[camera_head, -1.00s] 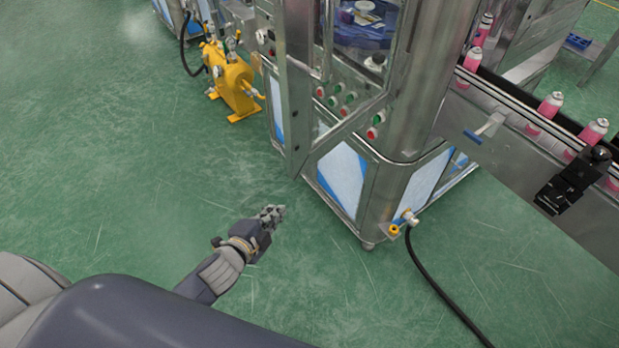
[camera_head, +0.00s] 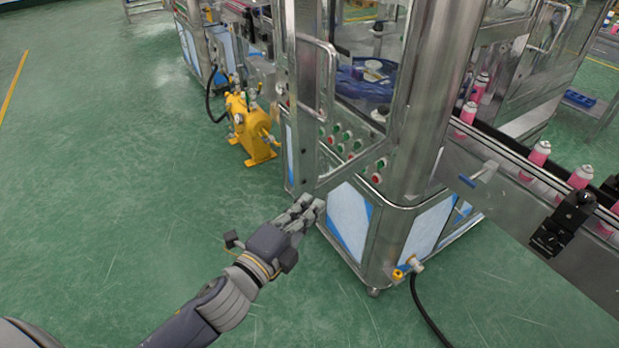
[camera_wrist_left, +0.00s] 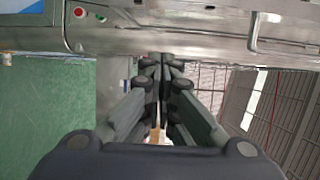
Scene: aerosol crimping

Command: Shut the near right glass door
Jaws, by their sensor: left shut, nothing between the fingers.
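The near right glass door (camera_head: 303,150) is a metal-framed pane on the steel machine, with a bar handle (camera_head: 331,75) near its free edge. It stands open, swung out from the cabinet, and the buttons show through or past it. My left gripper (camera_head: 312,208) is shut and empty, close to the door's lower outer corner; I cannot tell whether it touches. In the left wrist view, the closed fingers (camera_wrist_left: 164,72) point at a metal frame bar (camera_wrist_left: 185,40), with a handle (camera_wrist_left: 255,32) at the right. My right gripper is out of view.
Red and green buttons (camera_head: 378,170) sit on the cabinet panel. A conveyor (camera_head: 500,175) with pink cans (camera_head: 538,155) runs off to the right. A yellow unit (camera_head: 250,125) stands left of the machine. A black hose (camera_head: 425,310) lies at front right. The green floor at left is free.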

